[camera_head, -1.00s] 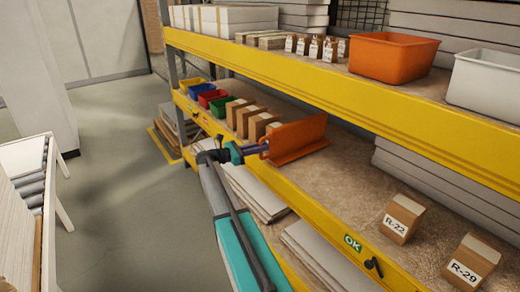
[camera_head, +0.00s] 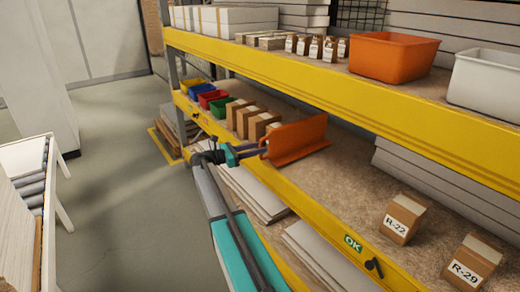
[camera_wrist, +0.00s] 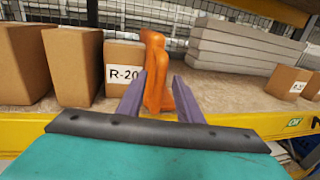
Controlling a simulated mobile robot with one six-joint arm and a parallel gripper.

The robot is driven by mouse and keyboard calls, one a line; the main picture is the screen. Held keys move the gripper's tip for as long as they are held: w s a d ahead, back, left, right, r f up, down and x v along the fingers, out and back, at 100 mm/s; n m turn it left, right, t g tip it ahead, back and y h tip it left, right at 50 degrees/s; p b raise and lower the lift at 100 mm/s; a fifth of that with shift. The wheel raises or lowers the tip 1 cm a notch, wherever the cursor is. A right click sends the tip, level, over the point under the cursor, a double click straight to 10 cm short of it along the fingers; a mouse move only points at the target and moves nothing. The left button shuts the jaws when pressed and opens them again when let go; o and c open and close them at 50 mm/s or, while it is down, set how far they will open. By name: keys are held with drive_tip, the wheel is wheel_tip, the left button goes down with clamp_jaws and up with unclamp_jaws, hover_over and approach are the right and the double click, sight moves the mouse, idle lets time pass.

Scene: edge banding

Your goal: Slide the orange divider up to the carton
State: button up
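The orange divider (camera_head: 298,140) stands upright on the lower shelf, just right of a row of brown cartons. It also shows in the wrist view (camera_wrist: 157,68). The nearest carton (camera_head: 259,126) is labelled R-20 in the wrist view (camera_wrist: 123,62). Divider and carton look side by side; I cannot tell whether they touch. My gripper (camera_head: 258,151) is at the divider's front end. In the wrist view, its purple fingers (camera_wrist: 159,84) are apart, one on each side of the divider's near end. Whether either finger touches it is unclear.
Cartons R-22 (camera_head: 403,218) and R-29 (camera_head: 472,263) stand farther right, with bare shelf between them and the divider. The yellow lower beam (camera_head: 300,201) runs along the front, and the upper beam (camera_head: 330,88) hangs above. Coloured bins (camera_head: 213,98) sit far left.

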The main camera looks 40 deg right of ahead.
drive_tip(key=b+v, duration=0.1)
drive_tip(key=v, duration=1)
drive_tip(key=shift+a, duration=0.2)
drive_tip(key=shift+w, duration=0.1)
